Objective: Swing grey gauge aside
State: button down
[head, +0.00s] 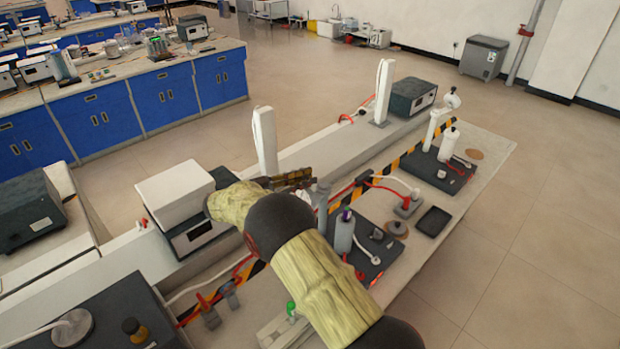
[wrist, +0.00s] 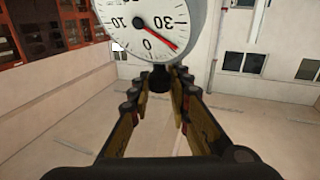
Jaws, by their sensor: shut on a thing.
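The grey gauge (wrist: 158,22) fills the top middle of the wrist view. It has a white round dial with black numbers, upside down in the picture, and a red needle. A dark stem stands at its lower rim. My gripper (wrist: 157,84) is shut on the gauge at this stem, with one finger on each side. In the head view my gripper (head: 292,180) is at the end of my arm, over the bench near a grey post (head: 323,208). The dial cannot be made out there, and my arm hides part of the bench.
A white box-shaped instrument (head: 175,195) stands left of my gripper. A white upright panel (head: 265,140) stands just behind it. Open floor lies beyond the bench.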

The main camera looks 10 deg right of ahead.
jog(key=shift+r, duration=0.1)
jog(key=c, duration=1.7)
grip_release()
jog(key=shift+w, duration=0.1)
jog(key=shift+a, duration=0.1)
jog(key=v, duration=1.2)
